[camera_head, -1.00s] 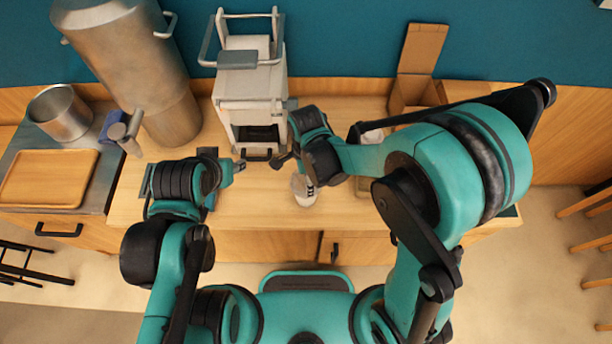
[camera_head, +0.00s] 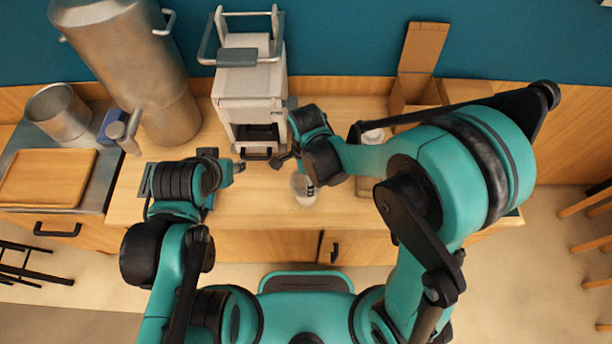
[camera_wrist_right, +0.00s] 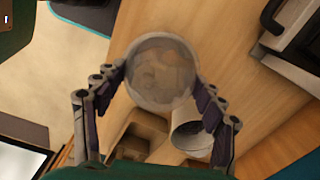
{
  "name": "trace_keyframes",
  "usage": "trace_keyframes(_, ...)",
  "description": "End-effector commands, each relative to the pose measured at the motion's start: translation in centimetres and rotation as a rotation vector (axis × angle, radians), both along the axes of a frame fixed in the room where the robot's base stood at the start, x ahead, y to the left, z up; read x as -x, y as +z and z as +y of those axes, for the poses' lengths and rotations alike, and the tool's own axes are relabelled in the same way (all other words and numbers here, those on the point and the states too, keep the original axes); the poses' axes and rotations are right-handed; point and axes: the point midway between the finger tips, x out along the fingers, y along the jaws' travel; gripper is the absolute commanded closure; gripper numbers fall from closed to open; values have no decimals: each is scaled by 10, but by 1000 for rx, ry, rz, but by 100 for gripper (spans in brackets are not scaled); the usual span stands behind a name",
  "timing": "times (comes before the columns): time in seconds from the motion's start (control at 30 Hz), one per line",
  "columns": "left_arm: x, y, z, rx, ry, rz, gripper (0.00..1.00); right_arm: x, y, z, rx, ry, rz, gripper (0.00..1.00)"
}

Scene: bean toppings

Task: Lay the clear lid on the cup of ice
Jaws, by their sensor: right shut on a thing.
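The clear lid (camera_wrist_right: 160,72) is a round translucent disc between the fingertips of my right gripper (camera_wrist_right: 160,88) in the right wrist view. The gripper is shut on it at its sides. Blurred brownish shapes show through the lid. In the head view my right gripper (camera_head: 296,172) is at the top of a small pale cup (camera_head: 304,194) near the counter's front. I cannot tell whether the lid touches the cup; the ice is not clear. My left gripper (camera_head: 238,168) is left of the cup, apart from it, and its jaw state is unclear.
A white machine (camera_head: 250,90) stands behind the grippers. A large steel dispenser (camera_head: 130,60) is at the back left. An open cardboard box (camera_head: 418,90) is at the back right.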

Motion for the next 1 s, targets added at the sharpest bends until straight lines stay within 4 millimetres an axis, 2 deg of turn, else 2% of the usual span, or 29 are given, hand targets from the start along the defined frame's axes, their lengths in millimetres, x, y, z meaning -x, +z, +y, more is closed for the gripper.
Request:
trace_keyframes(0.17,0,0,0,0,0,0,60,0,0,0,0,0,0,41)
trace_keyframes(0.2,0,0,0,0,0,0,60,0,0,0,0,0,0,20)
trace_keyframes(0.27,0,0,0,0,0,0,60,0,0,0,0,0,0,6)
trace_keyframes(0.5,0,0,0,0,0,0,60,0,0,0,0,0,0,6)
trace_keyframes(0.53,0,0,0,0,0,0,60,0,0,0,0,0,0,1)
trace_keyframes(0.57,0,0,0,0,0,0,60,0,0,0,0,0,0,0)
trace_keyframes(1.0,0,3,0,0,0,0,60,0,4,0,0,0,0,0)
